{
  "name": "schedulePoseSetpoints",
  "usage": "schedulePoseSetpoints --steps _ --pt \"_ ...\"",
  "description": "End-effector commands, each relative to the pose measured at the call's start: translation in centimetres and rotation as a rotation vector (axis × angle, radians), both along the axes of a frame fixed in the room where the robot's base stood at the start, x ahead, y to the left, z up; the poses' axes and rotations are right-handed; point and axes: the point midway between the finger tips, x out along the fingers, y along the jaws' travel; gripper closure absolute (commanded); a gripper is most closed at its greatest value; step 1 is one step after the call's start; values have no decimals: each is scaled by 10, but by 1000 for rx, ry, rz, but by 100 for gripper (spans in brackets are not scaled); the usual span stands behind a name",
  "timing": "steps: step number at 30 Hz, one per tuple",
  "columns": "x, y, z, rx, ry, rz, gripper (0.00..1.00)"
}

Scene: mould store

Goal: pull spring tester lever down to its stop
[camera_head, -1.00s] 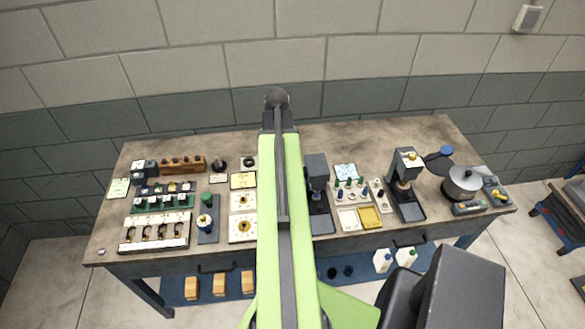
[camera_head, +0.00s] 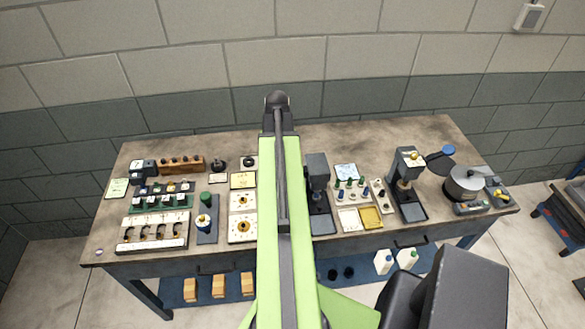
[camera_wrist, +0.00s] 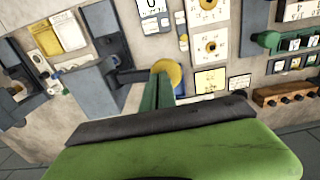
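A dark grey upright stand (camera_head: 317,172) in the middle of the bench appears to be the spring tester. It is partly hidden behind my arm in the head view. In the wrist view its body (camera_wrist: 88,90) is at the left, and a dark lever (camera_wrist: 132,74) runs from it towards a round yellow knob (camera_wrist: 168,70). The ends of my gripper (camera_wrist: 157,90) show as narrow dark green parts right by the knob. I cannot tell whether they touch it or close on it. In the head view my arm hides the lever and the knob.
A similar dark stand (camera_head: 407,165) with a yellow knob is to the right, beside a grey pot (camera_head: 464,182). White dial panels (camera_head: 242,228) and a green-knobbed device (camera_head: 207,222) are close on the left. A yellow tray (camera_head: 371,217) lies right of the tester. The back of the bench (camera_head: 350,135) is clear.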

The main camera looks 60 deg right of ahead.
Motion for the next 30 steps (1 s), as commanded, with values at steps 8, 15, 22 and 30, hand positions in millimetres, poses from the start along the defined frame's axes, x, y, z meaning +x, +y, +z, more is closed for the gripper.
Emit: schedulePoseSetpoints --steps 8,15,22,30 --pt "0 0 -7 -1 1 0 100" --pt "0 0 -6 -1 1 0 100" --pt "0 0 -12 -1 1 0 100" --pt "0 0 -19 -1 1 0 100"
